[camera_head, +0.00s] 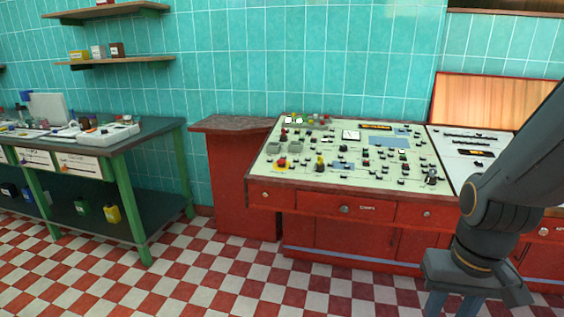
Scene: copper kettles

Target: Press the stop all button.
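A sloped cream control panel (345,176) tops a red cabinet against the tiled wall. A red button on a yellow base (282,163) sits near the panel's front left corner. It may be the stop all button, but its label is too small to read. Several other red, black and yellow controls spread over the panel. My gripper (456,304) hangs at the bottom right, in front of the cabinet and well to the right of the red button. It touches nothing that I can see. Its fingertips are cut off by the lower picture edge.
A second panel (460,160) adjoins on the right, partly hidden by my arm. A red side cabinet (235,185) stands left of the control panel. A green-legged workbench (150,140) with clutter is at the left. The checkered floor (230,285) between is clear.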

